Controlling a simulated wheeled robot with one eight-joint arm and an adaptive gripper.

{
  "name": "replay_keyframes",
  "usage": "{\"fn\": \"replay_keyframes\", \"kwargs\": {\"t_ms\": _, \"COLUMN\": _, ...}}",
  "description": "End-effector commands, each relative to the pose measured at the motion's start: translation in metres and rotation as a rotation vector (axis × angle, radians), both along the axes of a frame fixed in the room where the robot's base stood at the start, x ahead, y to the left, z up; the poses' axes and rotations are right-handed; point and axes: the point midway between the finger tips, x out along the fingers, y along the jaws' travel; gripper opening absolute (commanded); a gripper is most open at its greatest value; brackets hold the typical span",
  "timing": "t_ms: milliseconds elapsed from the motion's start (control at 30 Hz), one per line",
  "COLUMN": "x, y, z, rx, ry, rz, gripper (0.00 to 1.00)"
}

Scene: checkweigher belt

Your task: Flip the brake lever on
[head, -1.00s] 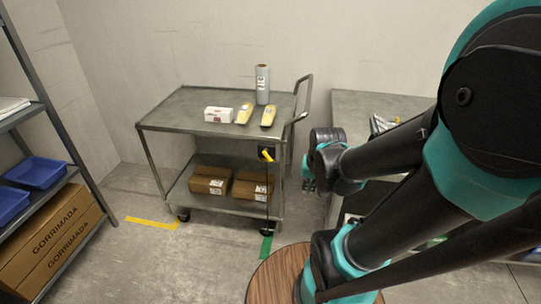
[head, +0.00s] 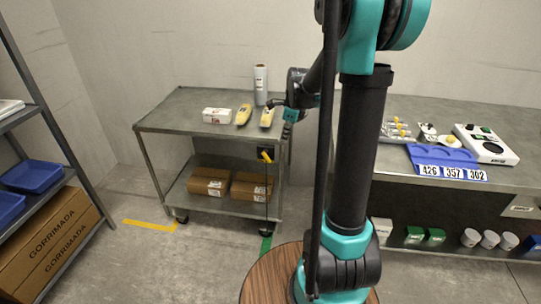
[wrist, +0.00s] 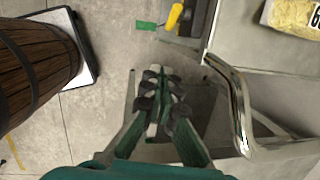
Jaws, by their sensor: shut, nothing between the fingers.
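The brake lever (head: 267,156), with a yellow grip, is at the right front end of the grey cart (head: 170,126), just below its top shelf. In the wrist view the yellow lever (wrist: 174,17) shows at the top, beyond the fingertips.
A bench (head: 420,108) with a blue tray is right. Shelving (head: 45,110) is left. Green tape (head: 265,245) marks the floor.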

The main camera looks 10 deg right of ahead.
Motion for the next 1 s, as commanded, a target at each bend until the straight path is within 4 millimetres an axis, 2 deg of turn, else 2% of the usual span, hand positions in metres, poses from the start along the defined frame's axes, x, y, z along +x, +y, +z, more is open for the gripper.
{"fn": "replay_keyframes", "kwargs": {"t_ms": 167, "x": 0.010, "y": 0.000, "z": -0.001, "rx": 0.020, "ry": 0.017, "rz": -0.075, "gripper": 0.00}}
{"fn": "replay_keyframes", "kwargs": {"t_ms": 567, "x": 0.011, "y": 0.000, "z": -0.003, "rx": 0.021, "ry": 0.017, "rz": -0.081, "gripper": 0.00}}
{"fn": "replay_keyframes", "kwargs": {"t_ms": 767, "x": 0.015, "y": 0.003, "z": -0.025, "rx": 0.021, "ry": 0.017, "rz": -0.080, "gripper": 0.00}}
{"fn": "replay_keyframes", "kwargs": {"t_ms": 1000, "x": 0.024, "y": 0.008, "z": -0.068, "rx": 0.021, "ry": 0.017, "rz": -0.080, "gripper": 0.00}}
